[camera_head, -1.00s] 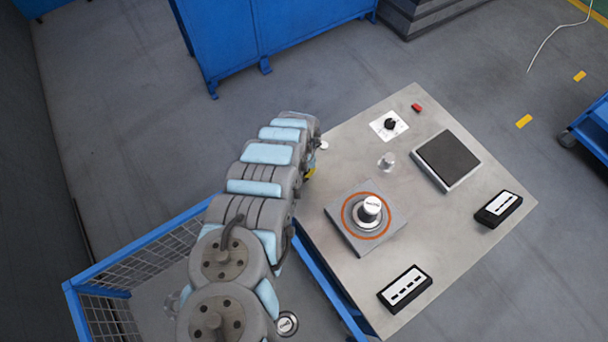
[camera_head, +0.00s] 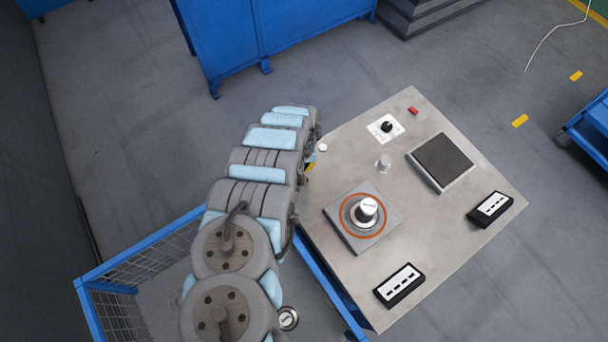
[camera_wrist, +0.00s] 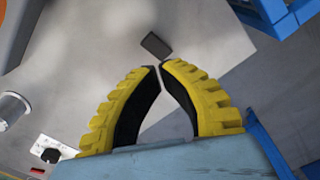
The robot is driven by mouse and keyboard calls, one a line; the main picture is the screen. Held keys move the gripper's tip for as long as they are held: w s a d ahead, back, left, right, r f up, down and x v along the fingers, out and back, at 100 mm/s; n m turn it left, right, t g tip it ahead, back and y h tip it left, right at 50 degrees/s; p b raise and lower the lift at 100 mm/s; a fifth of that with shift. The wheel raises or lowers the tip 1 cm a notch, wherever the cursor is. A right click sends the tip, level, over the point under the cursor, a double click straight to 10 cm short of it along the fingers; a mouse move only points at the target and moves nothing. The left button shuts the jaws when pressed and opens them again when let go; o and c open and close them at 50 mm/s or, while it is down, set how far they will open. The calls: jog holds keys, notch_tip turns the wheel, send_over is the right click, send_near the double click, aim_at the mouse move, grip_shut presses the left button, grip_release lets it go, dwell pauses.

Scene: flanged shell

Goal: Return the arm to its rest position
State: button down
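My arm reaches from the lower left of the head view up to the left edge of the metal worktable (camera_head: 330,235). My gripper's yellow fingers (camera_wrist: 159,67) fill the middle of the wrist view. Their tips nearly meet, with nothing held between them. In the head view only a bit of yellow shows beside the arm; the rest of the gripper is hidden. A flanged shell with a white top (camera_head: 366,208) stands upright inside the orange ring on a square grey plate (camera_head: 345,233), apart from my gripper.
A small dark block (camera_wrist: 156,46) lies beyond the fingertips. The table also bears a metal cylinder (camera_head: 383,163), a knob plate (camera_head: 385,128), a red piece (camera_head: 413,111), a dark pad (camera_head: 442,161) and two black label boxes (camera_head: 399,285) (camera_head: 490,209). A blue mesh cart (camera_head: 150,250) stands lower left.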

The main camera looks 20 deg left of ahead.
jog(key=shift+r, duration=0.4)
